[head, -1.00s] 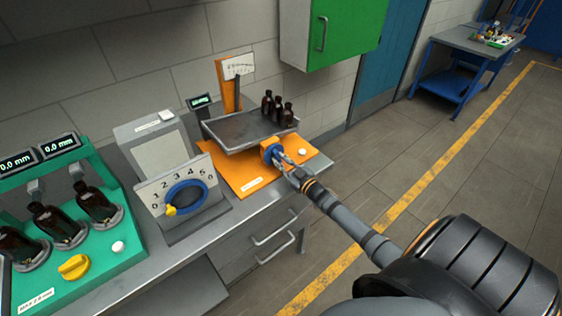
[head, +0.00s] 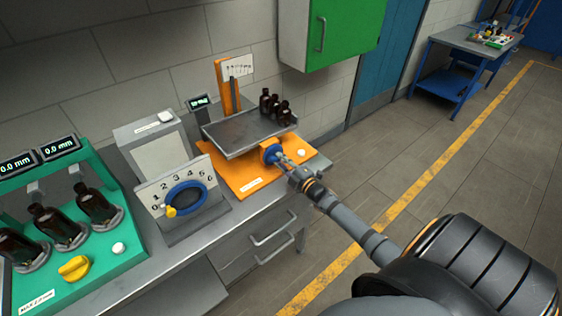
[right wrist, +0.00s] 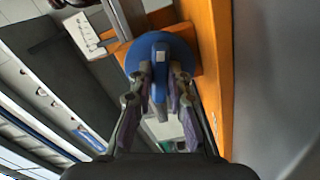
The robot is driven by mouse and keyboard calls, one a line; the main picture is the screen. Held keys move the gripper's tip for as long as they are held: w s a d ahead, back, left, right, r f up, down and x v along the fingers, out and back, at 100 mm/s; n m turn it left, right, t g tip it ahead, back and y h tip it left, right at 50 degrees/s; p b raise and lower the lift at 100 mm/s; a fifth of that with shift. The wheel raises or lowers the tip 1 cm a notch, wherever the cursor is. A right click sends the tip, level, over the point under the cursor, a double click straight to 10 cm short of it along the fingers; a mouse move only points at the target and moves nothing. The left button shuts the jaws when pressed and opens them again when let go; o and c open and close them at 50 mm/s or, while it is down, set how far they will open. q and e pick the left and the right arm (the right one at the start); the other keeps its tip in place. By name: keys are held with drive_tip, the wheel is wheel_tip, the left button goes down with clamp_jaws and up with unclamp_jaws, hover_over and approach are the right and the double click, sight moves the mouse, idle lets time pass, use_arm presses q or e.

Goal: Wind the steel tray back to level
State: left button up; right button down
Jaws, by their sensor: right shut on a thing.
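The steel tray (head: 235,134) sits over an orange base (head: 246,178) on the bench and looks tilted. Several dark amber bottles (head: 274,106) stand close together at its right end, leaning slightly. A blue knob (head: 269,154) is on the orange block at the tray's near side; it also shows in the right wrist view (right wrist: 160,48). My right gripper (head: 281,160) is shut on the knob's raised grip, with a finger on each side in the right wrist view (right wrist: 160,85). My left gripper is not in view.
An orange post with a white scale card (head: 239,68) and a small display (head: 199,102) stand behind the tray. A numbered dial panel (head: 176,190) and a green bottle station (head: 80,245) are at the left. A green cabinet (head: 333,30) hangs above.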

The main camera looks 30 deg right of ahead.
drive_tip(key=shift+r+n, duration=0.1)
drive_tip(key=shift+n, duration=1.9)
drive_tip(key=c, duration=1.3)
unclamp_jaws()
drive_tip(key=shift+s, duration=0.1)
drive_tip(key=s, duration=0.8)
drive_tip(key=s+d, duration=0.1)
drive_tip(key=s, duration=0.2)
drive_tip(key=shift+s, duration=0.4)
